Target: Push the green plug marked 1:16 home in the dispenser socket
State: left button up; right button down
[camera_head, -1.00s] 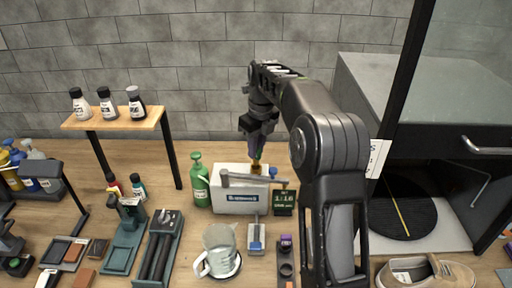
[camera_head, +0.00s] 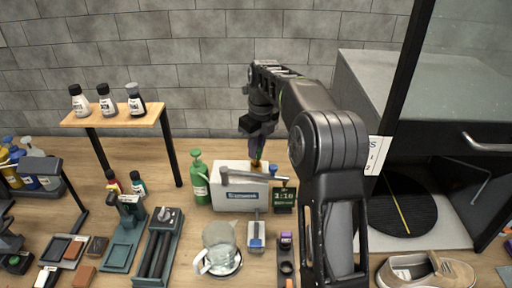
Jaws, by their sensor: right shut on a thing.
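My right gripper (camera_head: 257,152) points down at the top of the white dispenser (camera_head: 232,197). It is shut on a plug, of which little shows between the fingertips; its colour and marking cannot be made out. A small yellow-brown spot, likely the socket (camera_head: 256,164), shows at the dispenser top right under the fingertips. I cannot tell how deep the plug sits. A dark sign with green writing "1:16" (camera_head: 284,198) stands at the dispenser's right. My left gripper is not in view.
A green bottle (camera_head: 200,182) stands left of the dispenser. A clear jug (camera_head: 218,248) stands in front, beside a small blue-and-white tool (camera_head: 256,237). A beige sneaker (camera_head: 425,271) lies at the lower right. A wooden shelf (camera_head: 115,119) with bottles stands at the left.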

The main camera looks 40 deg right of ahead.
jog(key=shift+f+b, duration=0.4)
jog(key=shift+f, duration=0.6)
jog(key=c, duration=1.3)
grip_release()
jog(key=shift+r, duration=0.15)
jog(key=r, duration=0.5)
jog(key=s+r, duration=0.1)
jog(key=r, duration=0.1)
jog(key=shift+r, duration=0.3)
jog(key=shift+f, duration=0.15)
